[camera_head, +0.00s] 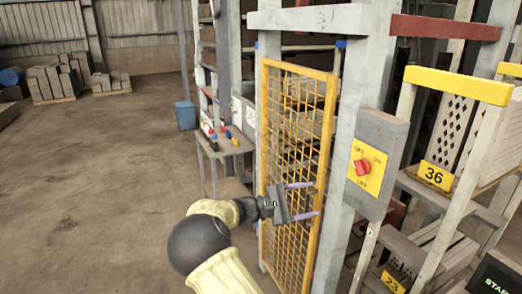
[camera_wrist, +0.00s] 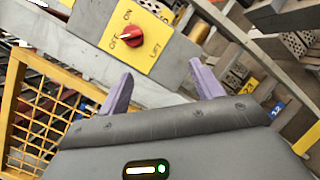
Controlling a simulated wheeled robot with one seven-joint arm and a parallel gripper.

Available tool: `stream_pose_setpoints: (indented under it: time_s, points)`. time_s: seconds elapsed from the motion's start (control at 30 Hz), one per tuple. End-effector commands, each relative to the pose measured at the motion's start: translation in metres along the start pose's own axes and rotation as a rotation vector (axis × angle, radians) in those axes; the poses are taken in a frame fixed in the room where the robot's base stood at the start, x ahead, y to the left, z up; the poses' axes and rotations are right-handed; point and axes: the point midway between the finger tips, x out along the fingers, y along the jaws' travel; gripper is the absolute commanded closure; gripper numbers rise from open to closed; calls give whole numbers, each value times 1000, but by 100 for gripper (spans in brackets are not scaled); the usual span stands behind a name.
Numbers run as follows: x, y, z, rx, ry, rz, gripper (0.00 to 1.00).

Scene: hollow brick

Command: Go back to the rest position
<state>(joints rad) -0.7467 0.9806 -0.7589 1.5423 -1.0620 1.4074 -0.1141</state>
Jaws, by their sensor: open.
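My gripper (camera_head: 302,200) is open and empty in front of the yellow mesh gate in the head view. Its two purple fingers are apart. In the wrist view the fingers of my gripper (camera_wrist: 160,90) point up toward a yellow switch plate (camera_wrist: 145,40) with a red knob (camera_wrist: 132,36). The same red knob (camera_head: 362,167) shows in the head view on a grey box to the right of the gripper, apart from it. The fingers touch nothing that I can make out.
The yellow mesh gate (camera_head: 284,150) stands close behind my gripper. A grey post (camera_head: 345,140) and racks with number 36 (camera_head: 436,175) are at the right. A small table (camera_head: 225,144) with tools and a blue bin (camera_head: 185,115) stand behind.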

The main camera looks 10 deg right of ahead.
Motion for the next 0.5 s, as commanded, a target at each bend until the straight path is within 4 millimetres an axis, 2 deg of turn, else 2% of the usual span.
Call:
stream_pose_setpoints:
  time_s: [0.03, 0.1, 0.2, 0.33, 0.5]
  points:
    - [17, -16, 0, -9, 38, -83, 35]
    - [36, -46, -4, -16, 112, -214, 35]
    - [50, -91, -6, -5, 227, -412, 35]
    - [50, -143, -2, 43, 367, -657, 35]
    - [29, -191, 13, 157, 527, -946, 35]
